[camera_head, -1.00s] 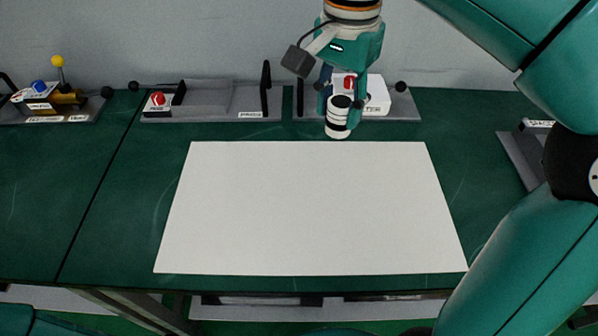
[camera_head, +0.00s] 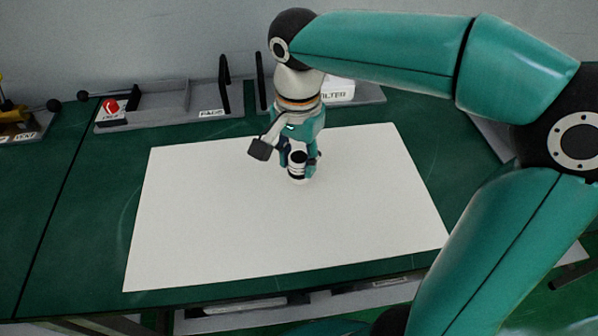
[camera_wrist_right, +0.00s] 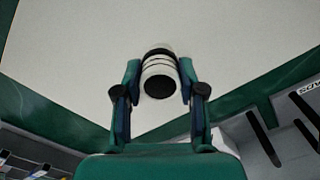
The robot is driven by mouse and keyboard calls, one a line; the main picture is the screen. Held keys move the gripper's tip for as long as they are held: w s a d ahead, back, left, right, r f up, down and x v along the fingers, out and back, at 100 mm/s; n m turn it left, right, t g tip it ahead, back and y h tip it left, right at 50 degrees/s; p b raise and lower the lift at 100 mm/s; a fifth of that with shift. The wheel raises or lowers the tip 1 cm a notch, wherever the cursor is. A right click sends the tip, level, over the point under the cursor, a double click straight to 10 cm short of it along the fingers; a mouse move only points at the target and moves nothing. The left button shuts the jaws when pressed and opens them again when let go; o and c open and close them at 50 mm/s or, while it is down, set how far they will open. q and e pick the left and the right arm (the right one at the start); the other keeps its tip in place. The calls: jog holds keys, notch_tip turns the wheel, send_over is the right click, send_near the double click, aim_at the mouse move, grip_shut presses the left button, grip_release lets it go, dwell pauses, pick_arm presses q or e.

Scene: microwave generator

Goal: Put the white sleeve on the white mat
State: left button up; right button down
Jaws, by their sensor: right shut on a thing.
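The white sleeve (camera_head: 298,170) is a short white cylinder with black bands and a dark top. It also shows in the right wrist view (camera_wrist_right: 159,72), upright between the two fingers. My right gripper (camera_head: 299,163) is shut on it, over the back middle part of the white mat (camera_head: 220,220). The sleeve's lower end appears at or just above the mat; I cannot tell if it touches. The mat lies flat on the green table and shows in the right wrist view (camera_wrist_right: 80,50). My left gripper is not in view.
Grey fixtures stand along the back of the table: one with a red button (camera_head: 111,106), one labelled filter (camera_head: 338,90), and one with a yellow part (camera_head: 12,115) at far left. The mat around the sleeve is clear.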

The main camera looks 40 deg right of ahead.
aim_at(298, 172)
jog(key=shift+f, duration=2)
jog(key=shift+f+b, duration=0.15)
jog(key=shift+b, duration=0.2)
jog(key=c, duration=0.7)
grip_release()
jog(key=shift+r, duration=0.3)
notch_tip(298, 172, up, 12)
jog(key=shift+s+f+p, duration=0.1)
jog(key=shift+f+p, duration=0.05)
jog(key=shift+p, duration=0.95)
